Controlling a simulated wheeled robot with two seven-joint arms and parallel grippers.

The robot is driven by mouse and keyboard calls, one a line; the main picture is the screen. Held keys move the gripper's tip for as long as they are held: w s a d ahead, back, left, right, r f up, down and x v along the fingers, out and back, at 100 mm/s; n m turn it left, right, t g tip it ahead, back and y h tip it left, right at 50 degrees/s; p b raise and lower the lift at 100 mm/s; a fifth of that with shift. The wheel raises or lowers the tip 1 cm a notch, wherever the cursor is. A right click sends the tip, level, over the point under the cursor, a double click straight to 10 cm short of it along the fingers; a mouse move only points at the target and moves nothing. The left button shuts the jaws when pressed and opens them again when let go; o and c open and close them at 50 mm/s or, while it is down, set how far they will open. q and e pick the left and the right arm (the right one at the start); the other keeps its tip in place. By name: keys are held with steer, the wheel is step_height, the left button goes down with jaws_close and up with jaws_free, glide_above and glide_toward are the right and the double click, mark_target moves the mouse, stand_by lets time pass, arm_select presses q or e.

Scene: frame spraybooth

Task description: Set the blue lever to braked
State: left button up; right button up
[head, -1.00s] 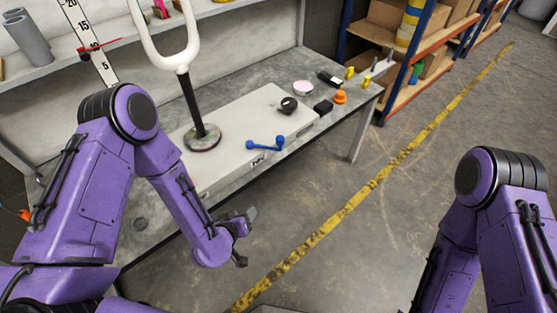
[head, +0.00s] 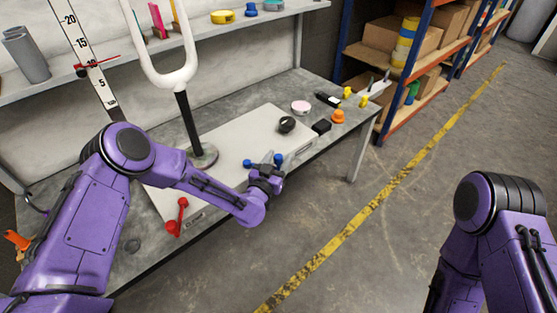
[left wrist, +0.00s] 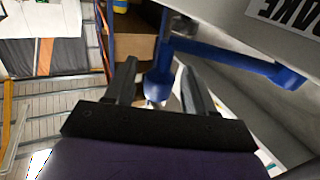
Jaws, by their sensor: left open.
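The blue lever (head: 278,159) is on the front edge of the pale panel box (head: 232,135) on the bench. In the head view my left gripper (head: 268,170) is at the lever and hides its middle. In the left wrist view the blue lever (left wrist: 230,60) runs across the top, and its knob end lies between the two open fingers of my left gripper (left wrist: 157,84). I cannot tell if the fingers touch it. A partly cut-off label (left wrist: 288,14) reading "AKE" is on the panel beside the lever. My right gripper is out of view.
A red lever (head: 177,216) is on the box's front left. A white fork on a black post (head: 188,125) stands behind my left arm. The floor in front is clear.

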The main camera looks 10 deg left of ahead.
arm_select(q)
steer(key=shift+w+d, duration=0.1)
steer(key=shift+w, duration=0.1)
jaws_close()
